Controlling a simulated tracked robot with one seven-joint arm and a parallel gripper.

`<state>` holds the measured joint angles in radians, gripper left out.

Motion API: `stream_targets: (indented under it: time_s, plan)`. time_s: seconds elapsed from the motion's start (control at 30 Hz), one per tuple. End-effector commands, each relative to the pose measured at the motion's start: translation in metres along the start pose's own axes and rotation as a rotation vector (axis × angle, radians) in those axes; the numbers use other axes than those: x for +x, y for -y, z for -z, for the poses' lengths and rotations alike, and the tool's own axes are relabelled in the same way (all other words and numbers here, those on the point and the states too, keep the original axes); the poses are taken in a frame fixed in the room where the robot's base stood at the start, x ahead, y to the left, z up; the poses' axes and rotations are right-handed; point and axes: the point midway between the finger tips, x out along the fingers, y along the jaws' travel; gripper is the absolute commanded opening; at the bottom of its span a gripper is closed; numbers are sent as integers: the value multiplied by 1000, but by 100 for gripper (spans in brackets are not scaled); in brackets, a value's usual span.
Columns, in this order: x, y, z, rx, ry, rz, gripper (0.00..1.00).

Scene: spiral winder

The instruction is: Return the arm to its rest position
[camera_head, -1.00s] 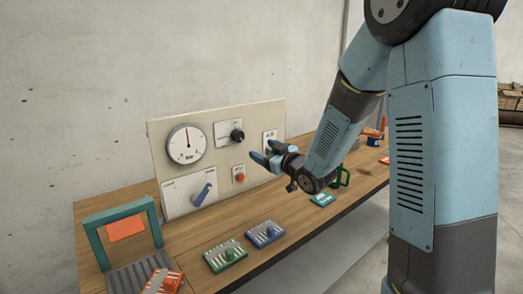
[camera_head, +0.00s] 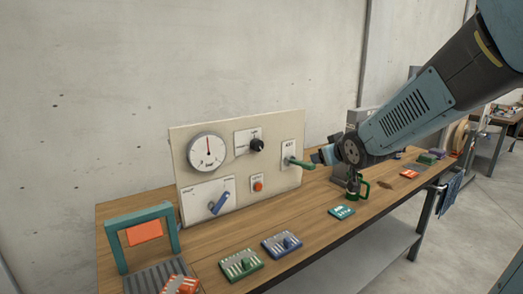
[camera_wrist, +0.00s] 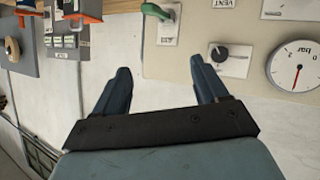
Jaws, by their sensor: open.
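My arm reaches in from the upper right in the head view. My gripper (camera_head: 318,156) is beside the right edge of the upright panel (camera_head: 240,175), close to a green lever (camera_head: 300,163); the head view does not show whether they touch. In the wrist view, which is upside down, my gripper (camera_wrist: 160,68) has its two dark fingers spread with nothing between them.
The panel also carries a gauge (camera_head: 207,152), a black knob (camera_head: 257,145), a blue handle (camera_head: 219,203) and a red button (camera_head: 258,186). Green (camera_head: 241,265) and blue (camera_head: 282,245) blocks lie on the wooden bench (camera_head: 205,250). A teal frame (camera_head: 143,236) stands at left.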

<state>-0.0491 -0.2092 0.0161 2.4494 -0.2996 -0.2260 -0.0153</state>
Motion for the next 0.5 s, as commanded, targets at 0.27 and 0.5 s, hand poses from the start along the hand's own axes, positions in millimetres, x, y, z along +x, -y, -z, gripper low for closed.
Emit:
stream_targets:
  time_s: [0.27, 0.5]
  plan:
    - [-85, -17, -32, 128, 237, -66, 73]
    - [-164, -8, -67, 252, 438, -66, 73]
